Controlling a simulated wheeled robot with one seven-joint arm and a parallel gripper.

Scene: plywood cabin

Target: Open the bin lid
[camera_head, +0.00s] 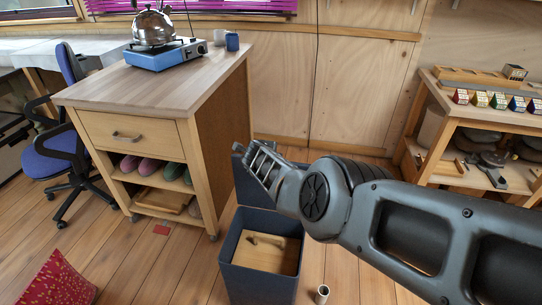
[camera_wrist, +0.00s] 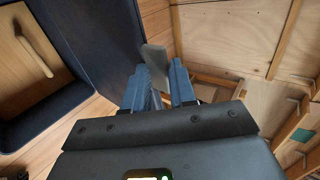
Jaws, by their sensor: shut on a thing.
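The dark blue bin (camera_head: 232,272) stands on the floor with its top open. Its lid (camera_head: 240,185) stands raised, roughly upright, at the back of the bin, partly hidden by my gripper (camera_head: 257,165). In the wrist view the lid (camera_wrist: 105,35) is the dark panel left of my gripper (camera_wrist: 158,85). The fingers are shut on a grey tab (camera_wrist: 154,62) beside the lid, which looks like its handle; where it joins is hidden. Inside the bin a light wooden surface with a stick-like piece (camera_wrist: 35,55) shows.
A wooden cabinet (camera_head: 218,135) with a kettle and stove on top stands left of the bin. A small pale tube (camera_head: 322,293) stands on the floor to its right. A shelf unit (camera_head: 440,130) is at the right, a blue chair (camera_head: 60,140) at the left.

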